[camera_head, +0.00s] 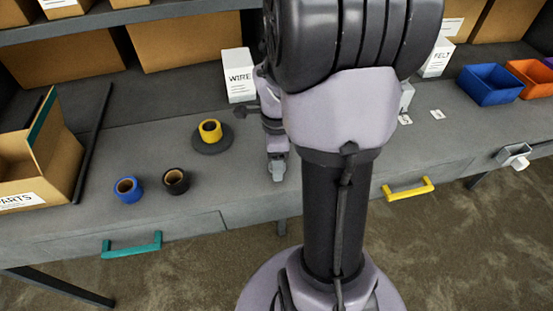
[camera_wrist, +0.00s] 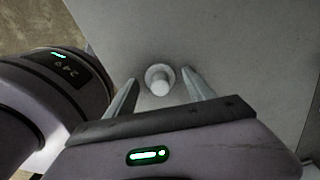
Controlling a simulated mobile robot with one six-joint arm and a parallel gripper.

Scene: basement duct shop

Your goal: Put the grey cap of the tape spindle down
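The grey cap (camera_wrist: 160,80), a small round piece with a knob, lies on the bench surface in the wrist view. My gripper (camera_wrist: 161,76) is open, with one finger on each side of the cap and a visible gap to both. In the head view my gripper (camera_head: 278,168) points down near the bench's front edge; my arm hides part of this area, and the cap is hard to tell from the fingertips. The tape spindle's dark round base (camera_head: 212,147) stands to the left, with a yellow tape roll (camera_head: 210,131) on it.
A blue tape roll (camera_head: 128,189) and a black one (camera_head: 175,181) lie at the front left. A cardboard parts box (camera_head: 40,160) and a dark rod (camera_head: 93,142) are further left. A white wire box (camera_head: 238,75) stands behind. Blue (camera_head: 489,85) and orange bins (camera_head: 530,78) sit at right.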

